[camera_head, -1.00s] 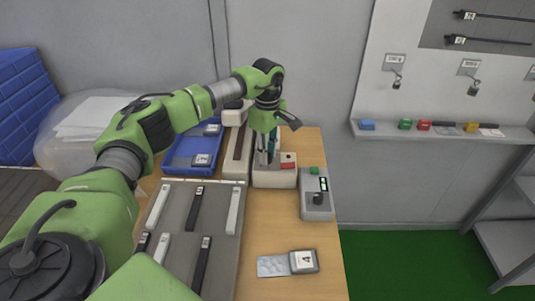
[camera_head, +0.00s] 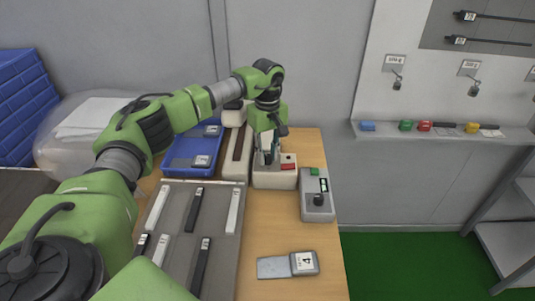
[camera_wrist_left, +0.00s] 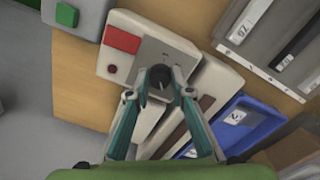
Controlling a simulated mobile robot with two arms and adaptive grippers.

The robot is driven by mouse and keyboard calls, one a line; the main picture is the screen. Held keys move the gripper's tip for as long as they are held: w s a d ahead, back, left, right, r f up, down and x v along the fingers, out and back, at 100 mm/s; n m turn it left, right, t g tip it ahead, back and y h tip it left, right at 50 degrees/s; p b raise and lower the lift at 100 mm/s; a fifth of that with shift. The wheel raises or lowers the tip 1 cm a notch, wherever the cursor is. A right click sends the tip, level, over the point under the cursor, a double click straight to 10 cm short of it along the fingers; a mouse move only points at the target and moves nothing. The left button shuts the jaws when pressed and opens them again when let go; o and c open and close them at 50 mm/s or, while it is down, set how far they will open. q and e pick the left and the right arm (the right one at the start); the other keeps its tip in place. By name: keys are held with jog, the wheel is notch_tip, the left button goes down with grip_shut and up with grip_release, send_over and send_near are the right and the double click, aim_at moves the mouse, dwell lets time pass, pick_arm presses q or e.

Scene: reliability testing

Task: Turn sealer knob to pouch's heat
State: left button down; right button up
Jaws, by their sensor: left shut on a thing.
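The sealer has a pale control box (camera_head: 275,182) with a red patch, and a long pale bar with a dark strip (camera_head: 237,150) beside it. In the left wrist view, the dark round knob (camera_wrist_left: 160,78) sits on a grey plate (camera_wrist_left: 172,52) on the box. My left gripper (camera_wrist_left: 160,88) points down over the box and is shut on the knob, one finger on each side. In the head view, it (camera_head: 270,158) hides the knob. A grey pouch (camera_head: 273,267) with a white label reading 4 (camera_head: 304,262) lies flat at the table's front.
A grey device (camera_head: 317,206) with a green button stands right of the sealer. A blue tray (camera_head: 195,146) is to the left. A grey rack (camera_head: 220,222) with black and white strips lies in front. Bare table surrounds the pouch.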

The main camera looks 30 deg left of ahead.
aim_at(268, 156)
pick_arm(q)
jog(key=c, duration=1.8)
grip_release()
notch_tip(268, 156, up, 12)
jog(key=shift+r, duration=0.1)
